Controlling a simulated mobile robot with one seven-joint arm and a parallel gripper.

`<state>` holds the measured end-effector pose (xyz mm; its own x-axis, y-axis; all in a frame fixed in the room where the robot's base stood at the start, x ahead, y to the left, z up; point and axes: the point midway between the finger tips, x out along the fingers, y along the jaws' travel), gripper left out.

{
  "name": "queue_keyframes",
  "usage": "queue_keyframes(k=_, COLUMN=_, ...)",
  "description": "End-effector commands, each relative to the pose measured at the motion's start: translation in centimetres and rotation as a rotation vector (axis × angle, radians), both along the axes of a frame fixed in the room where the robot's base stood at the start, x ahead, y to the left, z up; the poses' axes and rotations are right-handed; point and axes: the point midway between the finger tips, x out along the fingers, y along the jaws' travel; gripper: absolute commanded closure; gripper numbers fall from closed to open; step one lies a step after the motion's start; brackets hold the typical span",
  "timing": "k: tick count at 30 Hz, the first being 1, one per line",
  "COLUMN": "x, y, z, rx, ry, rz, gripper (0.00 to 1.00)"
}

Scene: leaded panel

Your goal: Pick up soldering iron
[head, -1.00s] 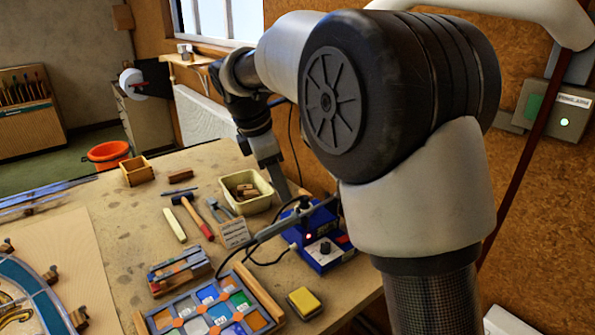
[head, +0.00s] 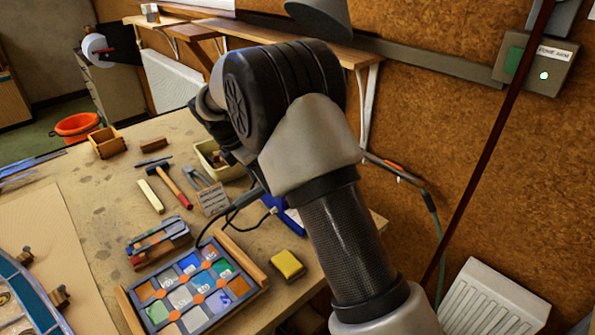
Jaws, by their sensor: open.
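A dark grey rod with a black cable, which looks like the soldering iron (head: 246,199), sticks out to the left from behind my arm in the head view. It slants above the bench beside the blue soldering station (head: 287,216). My arm hides most of the station and the right end of the rod. My gripper is hidden behind my own arm links, so its fingers and its distance from the iron cannot be seen.
A framed tray of coloured glass (head: 205,318) and a yellow sponge (head: 288,265) lie in front. A hammer (head: 177,188), pliers (head: 198,179) and a cream tub (head: 207,152) lie behind. A wall shelf (head: 290,42) runs along the back right.

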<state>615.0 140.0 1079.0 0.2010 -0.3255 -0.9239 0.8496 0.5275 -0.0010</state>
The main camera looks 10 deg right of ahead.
Motion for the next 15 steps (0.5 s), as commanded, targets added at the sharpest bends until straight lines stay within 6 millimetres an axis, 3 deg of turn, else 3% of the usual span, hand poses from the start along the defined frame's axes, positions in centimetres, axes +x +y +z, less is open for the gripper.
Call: queue_keyframes(k=15, x=1.1, y=-1.3, z=-5.2, rx=0.0, ry=0.0, rz=0.0, gripper=0.54)
